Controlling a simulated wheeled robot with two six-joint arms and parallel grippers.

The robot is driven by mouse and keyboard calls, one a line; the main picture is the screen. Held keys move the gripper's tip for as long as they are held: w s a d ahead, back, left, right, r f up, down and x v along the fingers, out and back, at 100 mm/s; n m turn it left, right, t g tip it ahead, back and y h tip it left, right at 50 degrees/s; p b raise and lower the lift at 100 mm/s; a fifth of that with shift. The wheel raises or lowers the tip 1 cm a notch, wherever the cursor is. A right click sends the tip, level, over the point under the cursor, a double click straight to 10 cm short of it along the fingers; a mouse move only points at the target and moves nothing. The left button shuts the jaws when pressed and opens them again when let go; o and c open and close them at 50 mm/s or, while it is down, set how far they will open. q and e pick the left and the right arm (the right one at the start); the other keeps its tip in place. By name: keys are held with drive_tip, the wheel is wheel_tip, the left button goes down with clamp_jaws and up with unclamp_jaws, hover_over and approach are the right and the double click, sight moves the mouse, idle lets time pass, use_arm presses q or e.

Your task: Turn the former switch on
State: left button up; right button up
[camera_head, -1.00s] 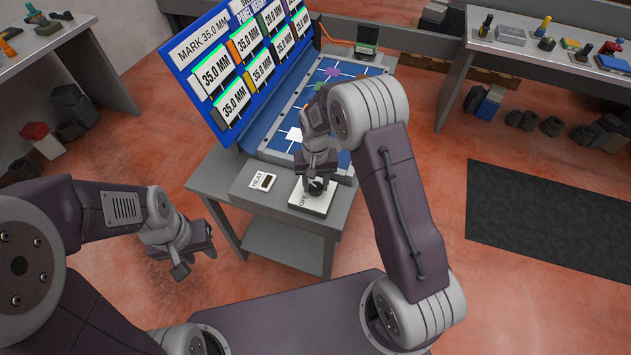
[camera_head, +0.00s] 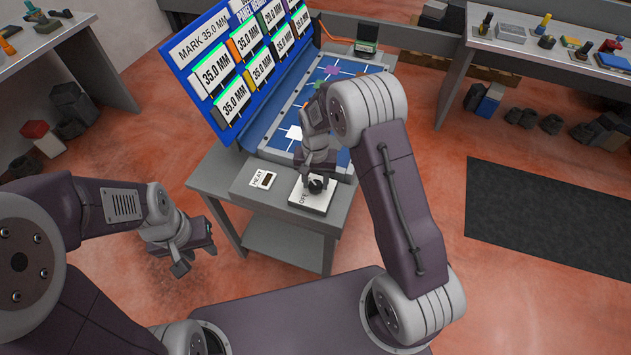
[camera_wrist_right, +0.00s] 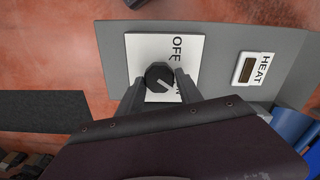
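The switch is a round black knob (camera_wrist_right: 160,77) on a white plate (camera_wrist_right: 136,52) marked OFF, with a second label partly covered by a finger. Its pale pointer line slants to the lower right in the right wrist view, toward the covered label. The knob also shows in the head view (camera_head: 317,186). My right gripper (camera_wrist_right: 161,82) has one finger on each side of the knob, very close to it. Whether the fingers press on it cannot be told. My left gripper (camera_head: 194,260) is open and empty, left of the stand and away from the switch.
A HEAT rocker switch (camera_head: 263,179) sits beside the plate on the grey stand (camera_head: 225,175). A blue board (camera_head: 215,70) with measurement cards rises behind. Workbenches with small items stand at back left and right. A dark mat (camera_head: 545,215) lies on the floor at right.

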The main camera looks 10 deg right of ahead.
sight(316, 184)
drive_tip(key=shift+o, duration=1.4)
wheel_tip(316, 184, up, 9)
drive_tip(key=shift+b, duration=0.4)
drive_tip(key=shift+r, duration=0.1)
